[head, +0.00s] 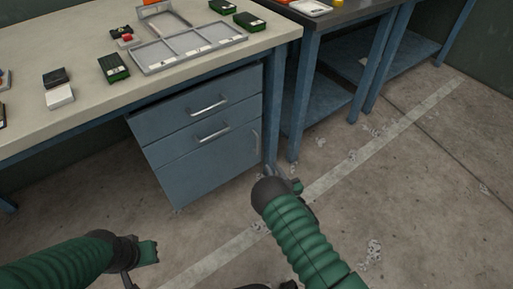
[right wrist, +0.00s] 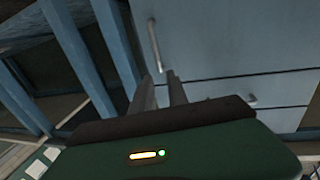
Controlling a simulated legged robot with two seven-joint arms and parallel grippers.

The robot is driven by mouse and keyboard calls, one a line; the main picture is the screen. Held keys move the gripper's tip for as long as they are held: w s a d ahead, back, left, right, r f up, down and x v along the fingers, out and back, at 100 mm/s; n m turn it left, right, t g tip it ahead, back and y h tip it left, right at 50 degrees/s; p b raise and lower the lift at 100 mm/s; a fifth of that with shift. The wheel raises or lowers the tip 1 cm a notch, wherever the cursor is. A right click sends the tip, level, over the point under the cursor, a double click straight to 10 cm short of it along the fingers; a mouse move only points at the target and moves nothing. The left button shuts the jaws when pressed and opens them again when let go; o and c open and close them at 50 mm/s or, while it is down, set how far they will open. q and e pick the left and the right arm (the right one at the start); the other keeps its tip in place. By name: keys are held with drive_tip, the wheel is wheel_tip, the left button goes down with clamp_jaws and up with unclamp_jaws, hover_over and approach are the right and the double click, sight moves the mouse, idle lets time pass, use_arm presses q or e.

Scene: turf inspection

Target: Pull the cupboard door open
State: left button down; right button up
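The blue cupboard door (head: 212,165) is the lowest front of the cabinet under the workbench, and it looks shut. Its upright grey handle (head: 255,142) is near the door's right edge; it also shows in the right wrist view (right wrist: 155,45). My right gripper (head: 272,172) is low, just in front of the cabinet's right side. In the right wrist view its two fingers (right wrist: 161,82) are apart with nothing held, and the handle's lower end appears just beyond the gap.
Two drawers (head: 195,118) with bar handles sit above the door. The workbench top (head: 70,35) carries a grey tray (head: 190,47) and small boxes. A blue bench leg (head: 271,105) stands close to the cabinet's right. The concrete floor (head: 420,190) in front is mostly clear, with small litter.

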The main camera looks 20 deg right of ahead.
drive_tip(key=w+b, duration=0.2)
drive_tip(key=w, duration=0.2)
drive_tip(key=b, duration=0.5)
hover_over(257, 152)
drive_tip(key=shift+d+f, duration=0.1)
drive_tip(key=shift+f, duration=0.15)
drive_tip(key=shift+w+r, duration=0.1)
drive_tip(key=shift+w, duration=0.15)
drive_tip(key=shift+d, duration=0.1)
drive_tip(key=shift+c, duration=0.4)
clamp_jaws()
